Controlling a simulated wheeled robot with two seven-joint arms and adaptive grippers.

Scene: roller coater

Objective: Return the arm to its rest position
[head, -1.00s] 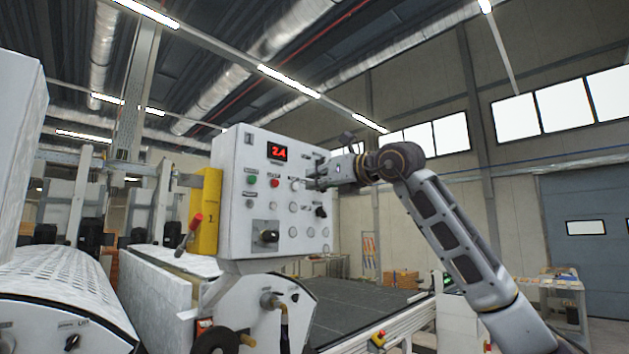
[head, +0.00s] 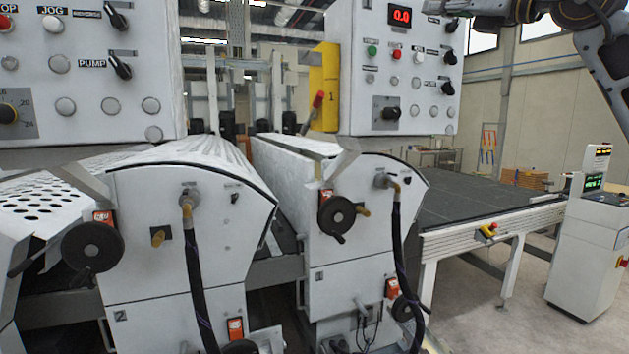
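My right arm (head: 598,50) comes in at the top right corner and is cut off by the picture's edges. My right gripper (head: 457,10) is at the top edge, in front of or beside the upper right corner of the right control panel (head: 352,60). Its fingers are too small and cut off to tell whether they are open or shut. The red display (head: 401,15) on that panel reads 0.0. My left arm and gripper are not in view.
A second control panel (head: 95,85) stands close at the left. Below are two white roller housings with handwheels (head: 92,247) (head: 337,216) and hoses. A dark conveyor (head: 470,200) runs right, towards a white console (head: 590,250). Floor is open at lower right.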

